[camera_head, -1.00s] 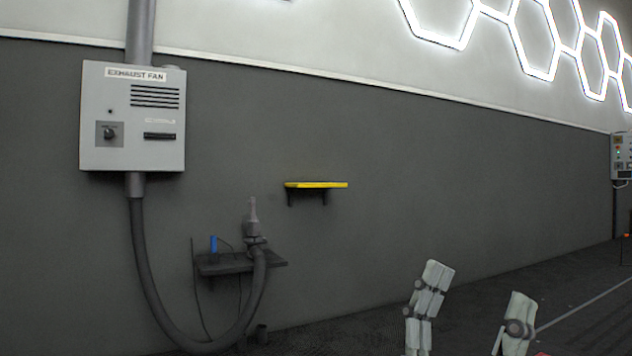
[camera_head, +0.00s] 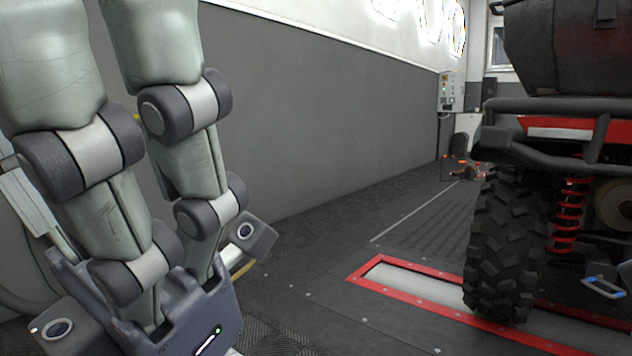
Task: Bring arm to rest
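A gripper of mine (camera_head: 108,75), which I take to be the left one, fills the left of the head view, very close to the camera. Its two jointed grey-green fingers rise side by side from a dark palm (camera_head: 190,320) with a small green light. The fingers are apart, with nothing seen between them. The upper picture edge cuts off their ends, and the arm behind the palm is hidden.
A vehicle with a knobbly tyre (camera_head: 503,245) and red spring (camera_head: 568,215) stands at the right, by a red-framed floor plate (camera_head: 365,280). A control box (camera_head: 451,92) hangs on the far wall. The floor between gripper and vehicle looks clear.

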